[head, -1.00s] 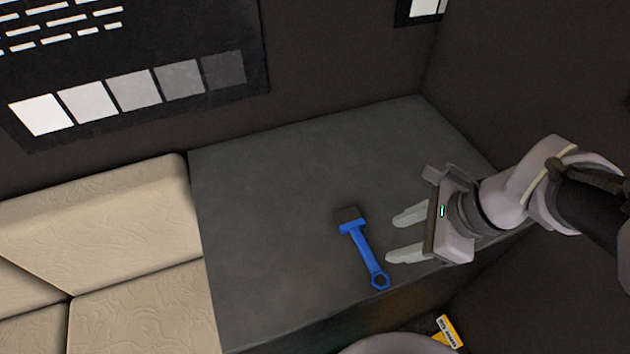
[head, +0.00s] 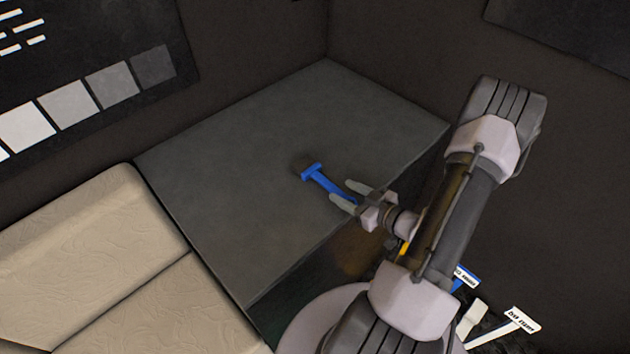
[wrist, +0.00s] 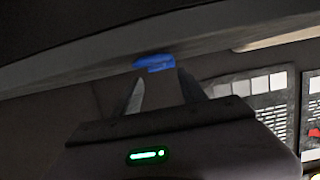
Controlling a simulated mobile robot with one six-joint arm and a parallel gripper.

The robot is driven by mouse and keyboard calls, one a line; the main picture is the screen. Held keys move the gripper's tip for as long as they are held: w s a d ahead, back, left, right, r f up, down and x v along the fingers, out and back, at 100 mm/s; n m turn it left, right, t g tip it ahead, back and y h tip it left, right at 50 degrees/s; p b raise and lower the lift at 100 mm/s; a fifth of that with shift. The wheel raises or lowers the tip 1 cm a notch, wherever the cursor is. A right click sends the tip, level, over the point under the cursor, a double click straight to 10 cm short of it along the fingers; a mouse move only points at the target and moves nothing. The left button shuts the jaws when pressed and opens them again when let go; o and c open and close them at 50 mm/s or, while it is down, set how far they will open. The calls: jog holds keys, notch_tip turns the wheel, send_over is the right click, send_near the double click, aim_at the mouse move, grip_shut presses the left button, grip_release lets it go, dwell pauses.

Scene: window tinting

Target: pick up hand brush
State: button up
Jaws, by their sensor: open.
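The hand brush (head: 318,177) has a blue handle and a dark head. It lies on the dark grey table top, with its head toward the back left and its handle toward the front edge. My gripper (head: 345,194) is open at the handle end, with its fingers pointing at the brush; part of the handle is hidden by the gripper. In the wrist view, a blue part of the brush (wrist: 155,62) shows just beyond the gap between the two fingertips (wrist: 160,85). I cannot tell whether the fingers touch the handle.
The dark table (head: 230,150) is otherwise clear. A beige sofa (head: 75,250) stands against its left side. A wall chart with grey swatches (head: 110,85) hangs behind. Labelled items (head: 515,325) lie at the lower right, below the table.

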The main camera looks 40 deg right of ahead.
aim_at(327, 183)
jog(key=b+x, duration=0.2)
jog(key=x, duration=0.4)
jog(key=shift+w+f+b, duration=0.2)
jog(key=shift+w+b, duration=0.15)
jog(key=shift+r, duration=0.1)
jog(key=shift+c, duration=0.2)
grip_shut()
